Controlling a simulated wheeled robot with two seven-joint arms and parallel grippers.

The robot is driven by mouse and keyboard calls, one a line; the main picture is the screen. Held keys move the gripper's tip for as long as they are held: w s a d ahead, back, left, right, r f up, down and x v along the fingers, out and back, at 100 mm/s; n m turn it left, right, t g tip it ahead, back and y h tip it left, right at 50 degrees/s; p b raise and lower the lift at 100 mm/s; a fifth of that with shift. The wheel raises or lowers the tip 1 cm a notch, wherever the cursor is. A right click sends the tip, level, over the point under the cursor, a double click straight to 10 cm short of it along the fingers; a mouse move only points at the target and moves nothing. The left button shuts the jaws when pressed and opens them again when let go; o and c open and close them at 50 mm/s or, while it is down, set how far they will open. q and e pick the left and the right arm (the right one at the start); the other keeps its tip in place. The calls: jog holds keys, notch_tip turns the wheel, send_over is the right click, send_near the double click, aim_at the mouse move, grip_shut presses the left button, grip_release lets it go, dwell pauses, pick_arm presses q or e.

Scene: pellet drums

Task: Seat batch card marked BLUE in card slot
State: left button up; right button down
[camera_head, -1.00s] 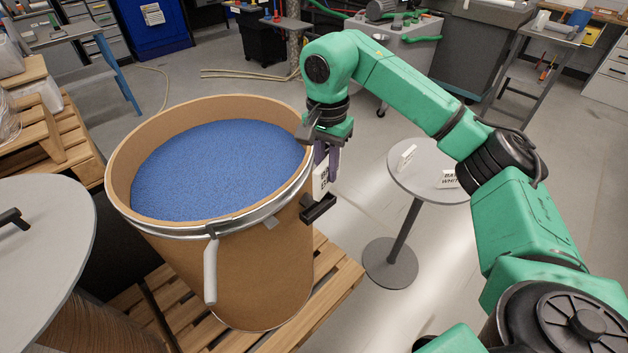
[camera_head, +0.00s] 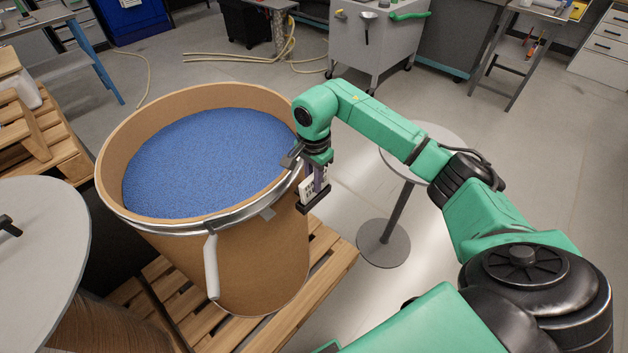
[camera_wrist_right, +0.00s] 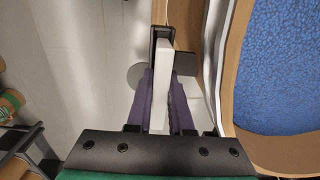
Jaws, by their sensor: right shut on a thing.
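The white batch card (camera_head: 306,190) is held on edge by my right gripper (camera_head: 319,186), outside the rim of the drum of blue pellets (camera_head: 205,165). Its lettering is too small to read. In the right wrist view the card (camera_wrist_right: 161,85) stands between the two purple fingers (camera_wrist_right: 160,103), which are shut on it. The black card slot (camera_head: 314,203) is on the drum's outer side, right under the card. The slot (camera_wrist_right: 160,33) also shows at the card's far end; the card's lower edge meets it, but how deep it sits is hidden. My left gripper is out of view.
A round grey side table (camera_head: 437,135) stands right of the drum, partly hidden by my right arm. The drum stands on a wooden pallet (camera_head: 325,262). A grey round lid (camera_head: 45,235) is at the left. Floor between drum and table is open.

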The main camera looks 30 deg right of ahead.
jog(key=shift+s+f, duration=0.2)
jog(key=shift+f, duration=0.35)
jog(key=shift+a+f, duration=0.1)
jog(key=shift+f, duration=0.05)
jog(key=c, duration=0.8)
grip_release()
jog(key=shift+w+f, duration=0.1)
jog(key=shift+w+d, duration=0.15)
jog(key=shift+d, duration=0.05)
jog(key=shift+a+r+b, duration=0.1)
jog(key=shift+r+b, duration=0.2)
jog(key=shift+r, duration=0.1)
notch_tip(320, 180, up, 7)
jog(key=b, duration=0.3)
notch_tip(320, 180, up, 4)
jog(key=shift+f, duration=0.15)
jog(key=shift+r, duration=0.45)
